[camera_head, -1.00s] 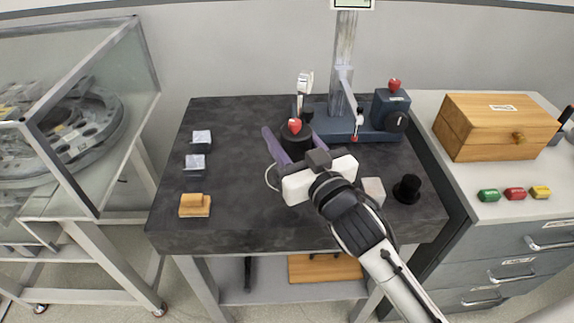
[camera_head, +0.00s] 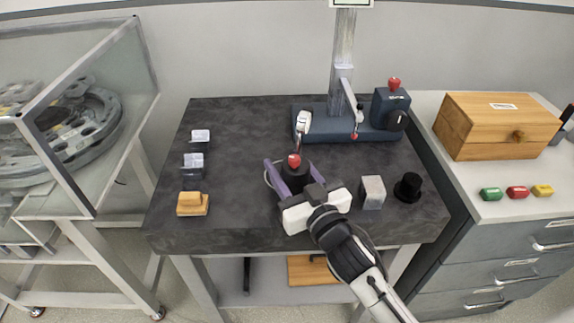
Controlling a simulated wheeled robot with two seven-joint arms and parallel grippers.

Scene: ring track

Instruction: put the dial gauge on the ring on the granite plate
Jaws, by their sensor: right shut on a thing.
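The dial gauge, a black round base (camera_head: 294,179) with a red knob and a small white-faced dial on a thin stem, stands upright over the dark granite plate (camera_head: 240,140). My right gripper (camera_head: 291,176) reaches in from the lower right, with its purple fingers on either side of the base, shut on it. I cannot tell whether the base touches the plate. My left gripper is out of view.
A blue stand (camera_head: 345,123) with a column and a blue block with a red knob is at the plate's back right. A grey block (camera_head: 372,192) and a black stepped cylinder (camera_head: 408,187) stand right of the gripper. Clear blocks and a wooden block (camera_head: 192,205) line the left.

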